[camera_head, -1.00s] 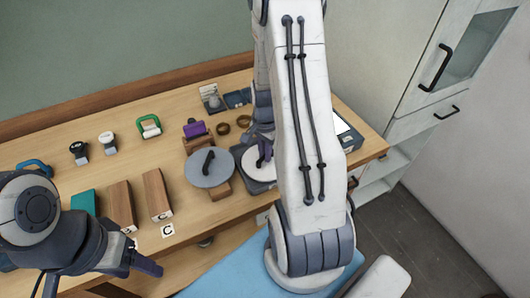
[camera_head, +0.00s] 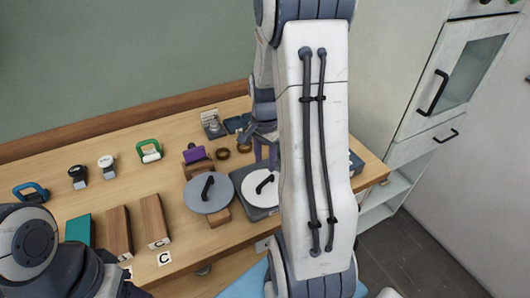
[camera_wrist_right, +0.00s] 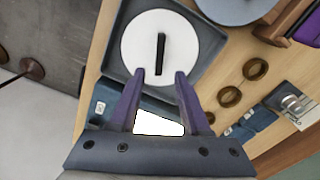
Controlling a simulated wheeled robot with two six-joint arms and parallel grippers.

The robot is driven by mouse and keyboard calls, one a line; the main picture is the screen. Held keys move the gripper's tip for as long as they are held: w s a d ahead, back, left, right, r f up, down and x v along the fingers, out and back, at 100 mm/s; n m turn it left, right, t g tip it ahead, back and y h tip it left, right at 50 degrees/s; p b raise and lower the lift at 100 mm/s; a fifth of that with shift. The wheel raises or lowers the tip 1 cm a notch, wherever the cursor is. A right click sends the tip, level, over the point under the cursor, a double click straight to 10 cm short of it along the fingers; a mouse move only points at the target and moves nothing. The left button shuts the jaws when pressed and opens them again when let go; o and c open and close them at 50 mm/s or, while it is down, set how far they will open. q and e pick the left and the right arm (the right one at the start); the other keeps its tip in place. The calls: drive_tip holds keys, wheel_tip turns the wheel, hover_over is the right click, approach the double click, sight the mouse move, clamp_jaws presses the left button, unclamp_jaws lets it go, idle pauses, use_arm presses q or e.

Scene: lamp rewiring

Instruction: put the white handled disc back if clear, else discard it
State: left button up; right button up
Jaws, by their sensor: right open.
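The white disc (camera_head: 262,187) with a black bar handle lies flat in a dark square tray (camera_head: 248,205) near the table's front edge. In the right wrist view the disc (camera_wrist_right: 137,50) sits inside the tray's rim (camera_wrist_right: 112,70), its handle pointing roughly along the view. My right gripper (camera_wrist_right: 160,75) is open and empty, its fingertips at the disc's near edge in that view, with nothing between them. In the head view my right gripper (camera_head: 265,150) is partly hidden by my arm, just behind the disc. My left gripper is almost wholly cut off at the bottom left.
A grey disc (camera_head: 208,204) with a black handle stands left of the tray. Brass rings (camera_head: 222,154), a purple-topped block (camera_head: 194,154) and wooden blocks (camera_head: 154,222) stand nearby. A dark box with a white panel (camera_wrist_right: 160,123) is close to the tray. A cabinet stands right.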

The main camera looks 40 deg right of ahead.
drive_tip(key=s+a+r+n, duration=0.1)
drive_tip(key=a+r+n, duration=0.25)
drive_tip(key=a, duration=0.35)
drive_tip(key=s+a+r+n, duration=0.1)
drive_tip(key=a+r+n, duration=0.1)
drive_tip(key=a+n, duration=0.4)
drive_tip(key=s+a+r+n, duration=0.2)
drive_tip(key=a+n, duration=0.1)
drive_tip(key=a, duration=0.6)
drive_tip(key=s+a+n+y, duration=0.1)
drive_tip(key=s+a+n, duration=0.8)
drive_tip(key=s+n, duration=0.2)
drive_tip(key=shift+s+r, duration=0.4)
drive_tip(key=shift+s, duration=0.25)
